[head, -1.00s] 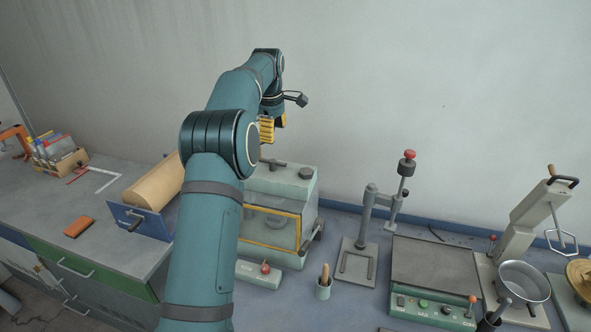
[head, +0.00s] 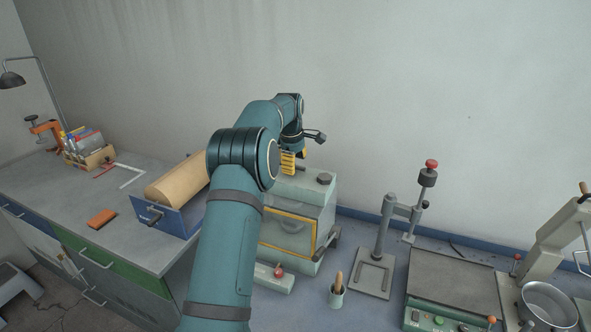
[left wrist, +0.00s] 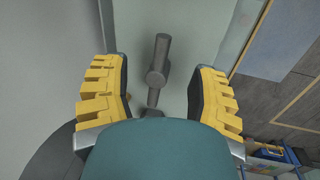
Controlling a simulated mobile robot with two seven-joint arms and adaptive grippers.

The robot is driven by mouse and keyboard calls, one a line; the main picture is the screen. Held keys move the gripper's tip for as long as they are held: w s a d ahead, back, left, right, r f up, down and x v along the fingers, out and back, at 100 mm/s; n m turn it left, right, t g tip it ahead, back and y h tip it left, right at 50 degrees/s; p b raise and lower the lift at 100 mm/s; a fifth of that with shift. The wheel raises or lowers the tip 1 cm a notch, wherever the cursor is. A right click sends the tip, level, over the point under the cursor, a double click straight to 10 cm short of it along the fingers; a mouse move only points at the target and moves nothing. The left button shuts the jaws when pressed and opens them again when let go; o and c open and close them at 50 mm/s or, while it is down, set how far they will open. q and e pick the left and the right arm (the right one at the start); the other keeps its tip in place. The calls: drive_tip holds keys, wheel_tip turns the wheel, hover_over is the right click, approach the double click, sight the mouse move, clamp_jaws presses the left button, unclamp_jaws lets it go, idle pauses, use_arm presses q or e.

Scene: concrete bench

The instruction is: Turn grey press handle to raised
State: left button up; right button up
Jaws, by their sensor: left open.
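A grey handle (left wrist: 157,72) with a round hub shows in the left wrist view, between my left gripper's two yellow fingers and apart from both. It stands over a pale grey-green surface. In the head view, my left gripper (head: 289,162) is just above the top of a pale grey-green cabinet (head: 317,191) with a yellow-framed front. The fingers are open and empty. My right gripper is not in view.
Right of the cabinet stand a grey post stand with a red knob (head: 431,164), a green-fronted machine (head: 454,275) and a pan (head: 549,305). A small cup (head: 336,298) stands in front. A blue bin with a tan roll (head: 178,183) is left of my arm.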

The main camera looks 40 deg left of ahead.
use_arm(q)
drive_tip(key=shift+w+f, duration=0.2)
drive_tip(key=shift+f, duration=1.1)
clamp_jaws()
drive_tip(key=shift+r+p, duration=0.15)
drive_tip(key=shift+p, duration=0.35)
drive_tip(key=shift+n, duration=0.3)
unclamp_jaws()
drive_tip(key=shift+a, duration=0.1)
